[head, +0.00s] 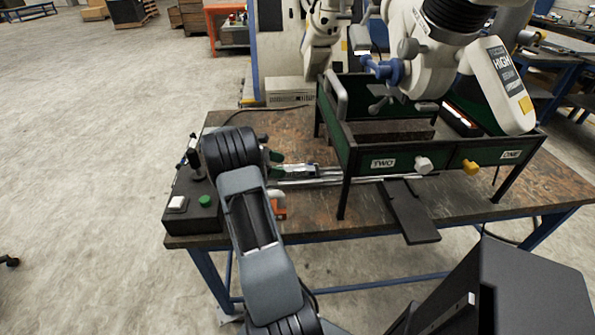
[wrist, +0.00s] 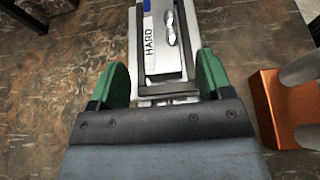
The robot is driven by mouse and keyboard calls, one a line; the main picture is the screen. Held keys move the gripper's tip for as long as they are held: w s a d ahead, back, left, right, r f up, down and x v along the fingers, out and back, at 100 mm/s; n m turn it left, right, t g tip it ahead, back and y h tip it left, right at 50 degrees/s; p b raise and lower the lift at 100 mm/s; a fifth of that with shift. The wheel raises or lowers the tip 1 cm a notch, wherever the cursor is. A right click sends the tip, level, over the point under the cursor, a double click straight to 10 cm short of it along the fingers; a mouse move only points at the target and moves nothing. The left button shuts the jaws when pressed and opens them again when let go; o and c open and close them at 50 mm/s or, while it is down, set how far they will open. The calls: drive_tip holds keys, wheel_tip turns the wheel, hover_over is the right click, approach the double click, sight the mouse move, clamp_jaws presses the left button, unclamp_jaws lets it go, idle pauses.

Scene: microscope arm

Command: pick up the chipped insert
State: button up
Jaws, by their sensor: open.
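My gripper (wrist: 162,80) is open in the wrist view, its two green fingers apart on either side of the near end of a dark-framed metal holder (wrist: 166,88) labelled HARD. A small shiny metal piece with rounded ends (wrist: 170,28) lies in the holder, ahead of the fingertips. I cannot tell whether it is the chipped insert; no chip is visible at this size. In the head view my gripper (head: 275,164) is low over the workbench at the near end of the metal holder (head: 303,171), partly hidden by my arm.
An orange block (wrist: 268,108) with grey cylinders stands right of my gripper. On the workbench (head: 320,220), a black control box (head: 190,213) with a green button is at left.

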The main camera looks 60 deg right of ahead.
sight(290, 169)
drive_tip(key=x, duration=0.3)
drive_tip(key=shift+s+d, duration=0.1)
drive_tip(key=shift+s, duration=0.2)
drive_tip(key=shift+s+f, duration=0.2)
clamp_jaws()
